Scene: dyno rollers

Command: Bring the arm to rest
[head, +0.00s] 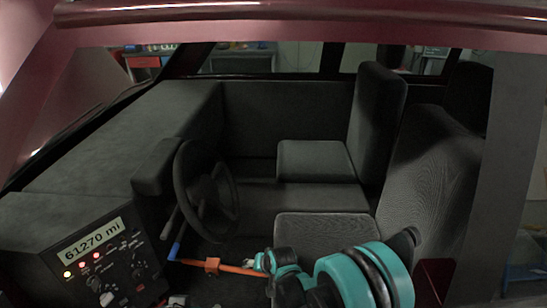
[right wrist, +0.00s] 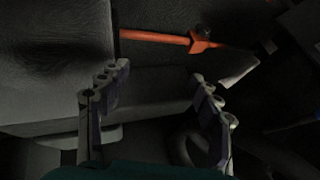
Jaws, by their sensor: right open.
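My right arm (head: 365,277), teal and black, reaches into the car cabin from the bottom right of the head view. Its gripper shows in the right wrist view (right wrist: 157,90), with the two grey fingers spread wide and nothing between them. An orange rod (head: 236,268) with an orange collar (head: 212,265) and a blue end (head: 175,251) lies low in front of the seat. The rod also shows in the right wrist view (right wrist: 155,38), beyond the fingertips and apart from them. My left gripper is in neither view.
The steering wheel (head: 206,193) stands left of my arm, below the dashboard (head: 120,130). The front seat cushion (head: 320,226) and backrest (head: 430,180) are close to the arm. A panel reading "61270 mi" (head: 105,262) is at lower left. The door frame (head: 480,200) borders the right.

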